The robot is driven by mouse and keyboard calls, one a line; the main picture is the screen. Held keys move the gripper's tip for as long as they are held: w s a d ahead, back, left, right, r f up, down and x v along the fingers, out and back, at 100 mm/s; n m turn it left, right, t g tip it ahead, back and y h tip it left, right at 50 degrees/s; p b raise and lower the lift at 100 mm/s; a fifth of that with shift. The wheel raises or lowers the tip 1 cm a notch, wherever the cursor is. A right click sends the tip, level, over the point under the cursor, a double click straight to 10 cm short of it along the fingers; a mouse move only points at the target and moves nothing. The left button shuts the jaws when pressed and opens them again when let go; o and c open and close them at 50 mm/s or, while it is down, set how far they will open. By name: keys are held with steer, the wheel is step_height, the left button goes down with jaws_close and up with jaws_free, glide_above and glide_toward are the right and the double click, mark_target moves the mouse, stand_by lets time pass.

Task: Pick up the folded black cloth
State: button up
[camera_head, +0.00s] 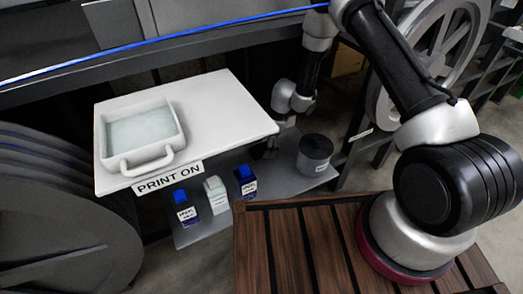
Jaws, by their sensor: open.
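I cannot make out a folded black cloth for certain in the head view.
The white board (225,110) carries a white handled tray (170,146). On the lower shelf (215,225) stand blue-capped bottles (185,208) (245,182), a white bottle (216,195) and a dark round tin (314,155). A blue cable (190,35) crosses above.

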steer(key=shift+f, duration=0.25)
stand_by(0.6)
steer(key=shift+c, duration=0.5)
steer(key=c, duration=0.9)
